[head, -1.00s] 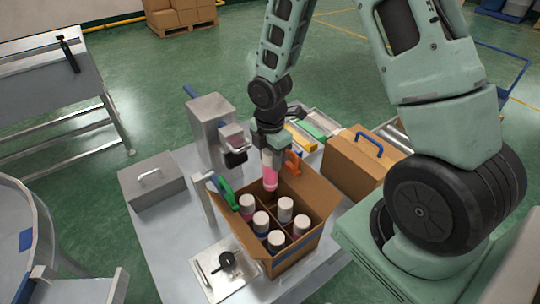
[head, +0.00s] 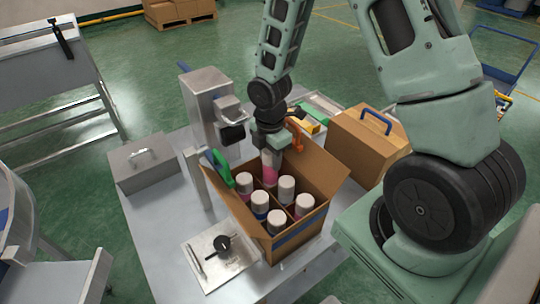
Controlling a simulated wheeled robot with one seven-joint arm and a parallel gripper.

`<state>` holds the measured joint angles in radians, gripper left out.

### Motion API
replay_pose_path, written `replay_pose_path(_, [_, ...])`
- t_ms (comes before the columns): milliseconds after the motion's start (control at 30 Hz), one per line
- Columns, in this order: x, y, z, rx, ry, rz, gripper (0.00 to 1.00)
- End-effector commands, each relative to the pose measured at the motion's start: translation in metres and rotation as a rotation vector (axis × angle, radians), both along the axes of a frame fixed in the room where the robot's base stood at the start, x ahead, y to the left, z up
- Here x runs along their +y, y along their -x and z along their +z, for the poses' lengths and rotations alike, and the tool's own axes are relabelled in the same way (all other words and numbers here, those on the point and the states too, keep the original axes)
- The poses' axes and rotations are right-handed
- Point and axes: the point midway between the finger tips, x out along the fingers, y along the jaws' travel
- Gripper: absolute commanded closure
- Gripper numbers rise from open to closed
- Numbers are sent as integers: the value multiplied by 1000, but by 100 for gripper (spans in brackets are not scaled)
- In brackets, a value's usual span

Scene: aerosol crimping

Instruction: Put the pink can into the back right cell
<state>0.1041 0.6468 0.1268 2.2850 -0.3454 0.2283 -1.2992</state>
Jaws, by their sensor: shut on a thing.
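My gripper (head: 270,146) points down over the back of the open cardboard box (head: 291,242), shut on the pink can (head: 270,174). The can is upright, with a pale upper part and a pink body. Its lower part appears to be inside the back right cell, and its bottom end is hidden by the box's dividers and cans. White-capped cans stand in the other cells, including one in the back left (head: 244,182) and one in the middle right (head: 286,187). The fingertips are small and partly hidden.
A grey machine (head: 207,105) stands at the back left. A closed carton (head: 361,146) stands to the right. A metal plate (head: 214,255) lies in front.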

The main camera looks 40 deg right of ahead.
Motion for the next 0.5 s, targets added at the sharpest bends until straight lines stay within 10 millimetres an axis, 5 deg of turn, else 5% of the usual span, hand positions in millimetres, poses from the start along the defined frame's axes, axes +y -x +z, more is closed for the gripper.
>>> replay_pose_path(433, [0, 0, -10, -1, 0, -1, 100])
replay_pose_path(467, [0, 0, -10, -1, 0, -1, 57])
replay_pose_path(500, [0, 0, -10, -1, 0, -1, 46])
